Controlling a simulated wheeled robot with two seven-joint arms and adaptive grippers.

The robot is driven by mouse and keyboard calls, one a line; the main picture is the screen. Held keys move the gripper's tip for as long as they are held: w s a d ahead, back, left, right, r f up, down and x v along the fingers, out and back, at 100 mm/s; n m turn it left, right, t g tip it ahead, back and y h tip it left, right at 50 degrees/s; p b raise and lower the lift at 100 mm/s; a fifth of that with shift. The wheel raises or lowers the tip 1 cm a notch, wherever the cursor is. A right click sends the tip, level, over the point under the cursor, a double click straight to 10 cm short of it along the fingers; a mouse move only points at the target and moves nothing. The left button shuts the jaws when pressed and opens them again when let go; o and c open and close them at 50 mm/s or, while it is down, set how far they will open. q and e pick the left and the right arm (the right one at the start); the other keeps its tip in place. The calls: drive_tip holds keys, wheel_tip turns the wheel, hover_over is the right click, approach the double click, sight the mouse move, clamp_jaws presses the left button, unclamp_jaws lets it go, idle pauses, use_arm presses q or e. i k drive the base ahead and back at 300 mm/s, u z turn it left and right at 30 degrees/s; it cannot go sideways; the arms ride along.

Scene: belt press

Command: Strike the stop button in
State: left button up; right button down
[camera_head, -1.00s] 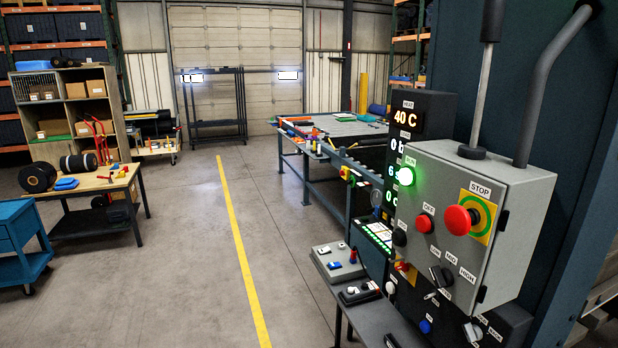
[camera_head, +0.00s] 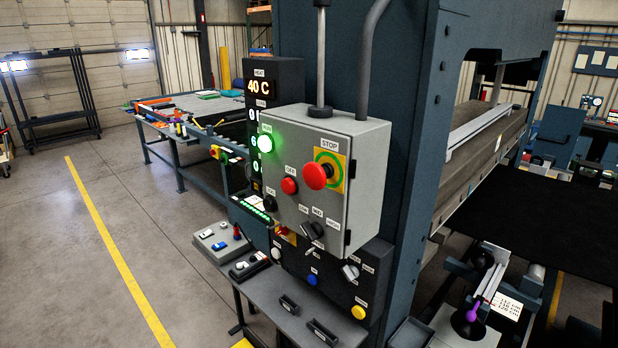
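The stop button (camera_head: 317,176) is a red mushroom head on a yellow plate with a green ring, under a STOP label. It sits at the upper right of the front of a grey control box (camera_head: 363,190). It stands out from the box face. A smaller red OFF button (camera_head: 289,186) is to its left, and a lit green button (camera_head: 265,144) is at the box's upper left. Neither of my grippers shows in the view.
The blue press frame (camera_head: 400,130) rises behind the box. Below are a dark panel (camera_head: 330,277) with a yellow button (camera_head: 358,312) and a grey shelf (camera_head: 285,322). A black belt (camera_head: 540,225) lies at right. Floor at left is open, with a yellow line (camera_head: 118,255).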

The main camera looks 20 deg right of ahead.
sight(314, 175)
drive_tip(key=u, duration=0.1)
drive_tip(key=k, duration=0.35)
drive_tip(key=u, duration=0.6)
drive_tip(key=k, duration=1)
drive_tip(key=z, duration=0.15)
drive_tip(key=i, duration=0.8)
drive_tip(key=z, duration=0.05)
